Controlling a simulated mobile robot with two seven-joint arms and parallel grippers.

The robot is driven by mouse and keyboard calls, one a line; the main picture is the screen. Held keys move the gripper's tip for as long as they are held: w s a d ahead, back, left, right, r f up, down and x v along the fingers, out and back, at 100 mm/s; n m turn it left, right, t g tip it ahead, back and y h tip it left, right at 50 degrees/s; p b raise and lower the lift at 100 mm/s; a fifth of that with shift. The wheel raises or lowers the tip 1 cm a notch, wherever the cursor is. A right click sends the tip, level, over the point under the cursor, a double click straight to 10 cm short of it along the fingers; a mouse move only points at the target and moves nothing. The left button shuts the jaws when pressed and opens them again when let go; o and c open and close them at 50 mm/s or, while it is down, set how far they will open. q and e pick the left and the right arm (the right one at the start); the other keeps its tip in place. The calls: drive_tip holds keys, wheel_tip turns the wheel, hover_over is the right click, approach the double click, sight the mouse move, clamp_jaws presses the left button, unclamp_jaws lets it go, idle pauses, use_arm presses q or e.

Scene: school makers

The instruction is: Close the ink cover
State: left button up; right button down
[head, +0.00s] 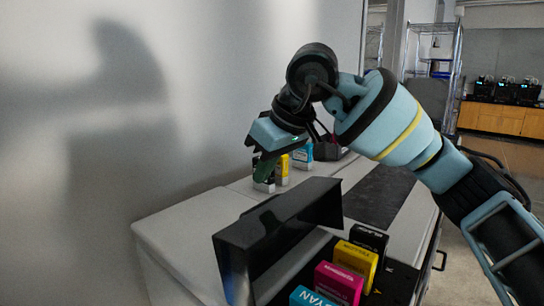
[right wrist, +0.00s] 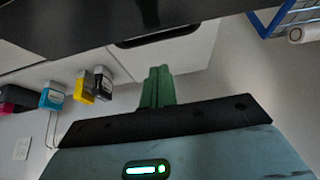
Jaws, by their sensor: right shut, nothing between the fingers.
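The ink cover (head: 285,207) is a dark, glossy panel standing raised at the front of the white machine (head: 190,230), behind a row of ink cartridges. My right gripper (head: 265,170) hangs beyond the cover, above the machine's top, apart from the cover. Its green fingers are together and empty; they also show in the right wrist view (right wrist: 158,88). A dark panel (right wrist: 130,18) crosses the top of the right wrist view; I cannot tell for sure whether it is the cover. My left gripper is in no view.
Black (head: 369,238), yellow (head: 356,265), magenta (head: 338,284) and cyan (head: 308,298) cartridges stand in front of the cover. More cartridges (head: 302,154) stand at the machine's far end. A plain wall (head: 120,100) rises on the left. My right arm spans the right side.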

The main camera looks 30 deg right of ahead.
sight(262, 204)
drive_tip(key=d+x, duration=0.1)
drive_tip(key=x, duration=0.4)
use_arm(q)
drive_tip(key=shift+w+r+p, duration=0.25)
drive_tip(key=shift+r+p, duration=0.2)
use_arm(e)
drive_tip(key=shift+s+d+r, duration=0.1)
drive_tip(key=shift+s+r, duration=0.15)
drive_tip(key=shift+s, duration=0.75)
drive_tip(key=shift+s+r, duration=0.3)
drive_tip(key=shift+s, duration=0.75)
